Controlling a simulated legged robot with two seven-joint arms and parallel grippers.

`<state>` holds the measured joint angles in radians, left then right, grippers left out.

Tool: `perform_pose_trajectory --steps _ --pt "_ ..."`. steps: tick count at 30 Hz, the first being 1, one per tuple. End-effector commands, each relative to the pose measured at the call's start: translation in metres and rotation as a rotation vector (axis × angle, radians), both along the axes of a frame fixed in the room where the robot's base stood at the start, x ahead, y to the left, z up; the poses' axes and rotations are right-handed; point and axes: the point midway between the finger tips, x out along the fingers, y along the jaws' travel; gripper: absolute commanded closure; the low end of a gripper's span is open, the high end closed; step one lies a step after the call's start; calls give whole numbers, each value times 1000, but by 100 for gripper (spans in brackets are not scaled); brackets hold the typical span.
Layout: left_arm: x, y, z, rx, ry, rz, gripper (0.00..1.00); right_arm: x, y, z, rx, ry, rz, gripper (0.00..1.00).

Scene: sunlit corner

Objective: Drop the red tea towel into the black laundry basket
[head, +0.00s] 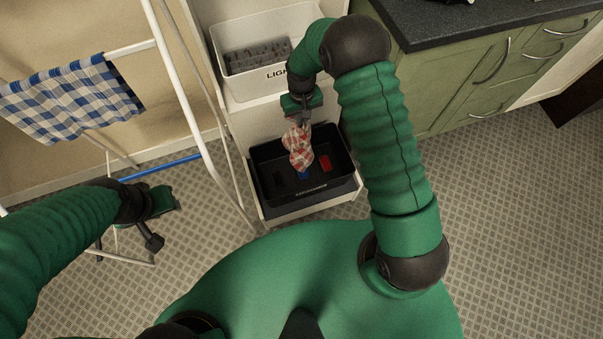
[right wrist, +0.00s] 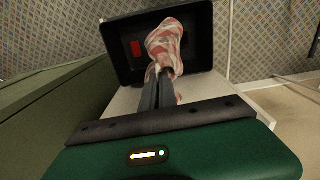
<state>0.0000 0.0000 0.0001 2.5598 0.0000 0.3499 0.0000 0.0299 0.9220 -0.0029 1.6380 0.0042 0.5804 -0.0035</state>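The red-and-white checked tea towel (head: 298,148) hangs bunched from my right gripper (head: 301,119), over the black laundry basket (head: 340,180). In the right wrist view the towel (right wrist: 166,45) is pinched at the tips of my right gripper (right wrist: 156,76), with the black basket (right wrist: 124,72) behind and below it. I cannot tell whether the towel's lower end touches the basket floor. My left gripper (head: 160,222) is at the left, away from the basket, with its fingers apart and nothing between them.
A red item (head: 325,163) and a blue item (head: 304,175) lie in the black basket. A white bin (head: 232,79) stands on the shelf above. A drying rack (head: 200,125) with a blue checked cloth (head: 70,98) is at left. Green cabinets (head: 450,95) are at right.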

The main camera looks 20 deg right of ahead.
Motion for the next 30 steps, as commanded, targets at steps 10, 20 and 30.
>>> perform_pose_trajectory --steps 10,20,30 --pt "0 0 -44 0 1 0 64 0 0 -71 0 1 0 100" --pt "0 0 -79 0 0 0 64 0 0 -131 0 1 0 100" --pt "0 0 -118 0 0 0 64 0 0 -192 0 1 0 100"
